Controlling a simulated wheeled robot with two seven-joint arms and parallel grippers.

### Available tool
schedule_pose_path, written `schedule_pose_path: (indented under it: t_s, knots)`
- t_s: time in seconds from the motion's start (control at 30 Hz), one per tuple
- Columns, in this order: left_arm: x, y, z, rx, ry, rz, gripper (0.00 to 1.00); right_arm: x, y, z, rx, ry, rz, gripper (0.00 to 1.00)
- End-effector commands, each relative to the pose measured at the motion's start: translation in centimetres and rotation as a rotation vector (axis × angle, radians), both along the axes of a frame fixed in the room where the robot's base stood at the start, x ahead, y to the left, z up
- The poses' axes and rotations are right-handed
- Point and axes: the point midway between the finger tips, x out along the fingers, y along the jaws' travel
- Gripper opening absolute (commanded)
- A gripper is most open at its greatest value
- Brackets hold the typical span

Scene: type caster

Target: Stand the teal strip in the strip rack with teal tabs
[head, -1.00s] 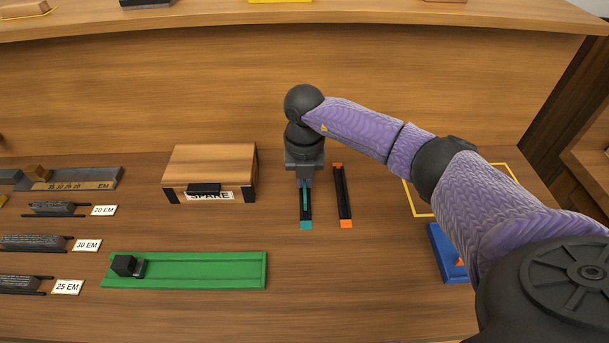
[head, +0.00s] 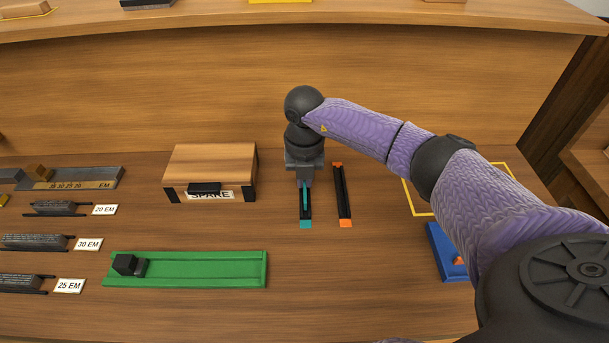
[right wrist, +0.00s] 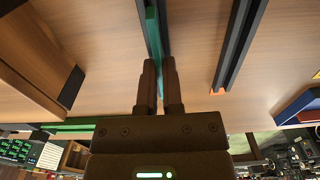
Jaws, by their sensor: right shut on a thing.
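The teal strip (head: 305,196) stands in the black strip rack with teal tabs (head: 305,223), left of centre in the head view. My right gripper (head: 305,184) is over this rack, shut on the strip. The right wrist view shows the strip (right wrist: 153,38) between the two fingers (right wrist: 159,85), running along the dark rack. How deep the strip sits in the rack is hard to tell. A second black rack with orange tabs (head: 343,196) lies just to the right and looks empty. My left gripper is not in view.
A wooden box marked SPARE (head: 210,167) stands left of the racks. A green tray (head: 200,282) with a dark block lies in front left. A blue tray (head: 441,246) is at right beside my right arm. Several labelled holders stand at far left.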

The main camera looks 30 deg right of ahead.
Motion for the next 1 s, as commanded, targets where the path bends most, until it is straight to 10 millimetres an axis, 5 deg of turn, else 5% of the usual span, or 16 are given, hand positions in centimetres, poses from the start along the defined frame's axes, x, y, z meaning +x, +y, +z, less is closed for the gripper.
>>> schedule_pose_path:
  t_s: [0.93, 1.0]
  knots:
    - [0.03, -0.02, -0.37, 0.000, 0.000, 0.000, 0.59, -0.01, 0.01, -0.66, 0.000, 0.000, 0.000, 0.00]
    - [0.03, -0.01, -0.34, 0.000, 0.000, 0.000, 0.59, 0.00, 0.01, -0.62, 0.000, 0.000, 0.000, 0.23]
